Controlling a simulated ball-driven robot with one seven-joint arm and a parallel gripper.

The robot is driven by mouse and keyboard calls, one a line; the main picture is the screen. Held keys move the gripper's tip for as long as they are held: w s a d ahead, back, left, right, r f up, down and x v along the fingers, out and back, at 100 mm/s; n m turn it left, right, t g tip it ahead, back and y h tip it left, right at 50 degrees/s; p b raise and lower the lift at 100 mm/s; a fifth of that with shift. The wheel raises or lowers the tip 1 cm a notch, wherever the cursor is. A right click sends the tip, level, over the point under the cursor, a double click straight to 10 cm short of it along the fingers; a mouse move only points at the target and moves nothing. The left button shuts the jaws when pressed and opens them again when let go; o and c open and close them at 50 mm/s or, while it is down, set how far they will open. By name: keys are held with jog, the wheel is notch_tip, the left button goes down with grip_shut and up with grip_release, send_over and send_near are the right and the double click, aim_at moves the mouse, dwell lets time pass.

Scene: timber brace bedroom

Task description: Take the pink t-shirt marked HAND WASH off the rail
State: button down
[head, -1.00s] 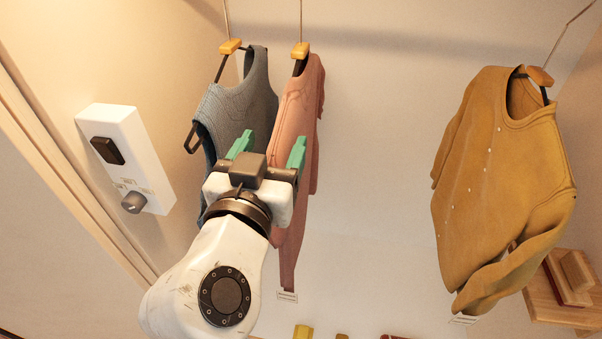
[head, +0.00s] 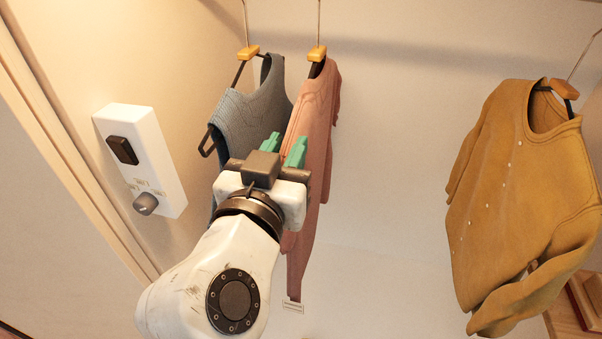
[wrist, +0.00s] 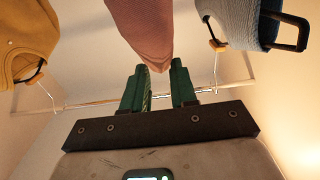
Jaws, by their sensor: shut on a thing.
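A pink garment (head: 313,140) hangs from a dark hanger with an orange top, right of a grey-blue knit vest (head: 253,118). A small white label (head: 292,306) hangs at its lower end, too small to read. My gripper (head: 283,147) has its green fingers drawn together at the pink garment's left side, partly in front of it. In the wrist view, a pink fold (wrist: 143,35) comes down to the fingertips (wrist: 158,72), and the gripper is shut on it. The exact pinch is partly hidden. The rail (wrist: 100,102) shows behind the fingers.
The grey-blue vest hangs close to my gripper on the left; it also shows in the wrist view (wrist: 232,22). A mustard cardigan (head: 520,200) hangs well apart at the right. A white wall box (head: 140,160) with a knob is at left. Open space lies between pink garment and cardigan.

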jog(key=shift+s+d+r+b, duration=0.1)
jog(key=shift+s+r+b, duration=0.15)
jog(key=shift+r+b, duration=0.85)
jog(key=shift+s+f+b, duration=0.25)
jog(key=shift+f+b, duration=0.05)
jog(key=v, duration=3.9)
jog(key=shift+s+b, duration=0.2)
jog(key=shift+b, duration=0.15)
dwell(0.5)
jog(key=shift+r, duration=0.1)
dwell(0.4)
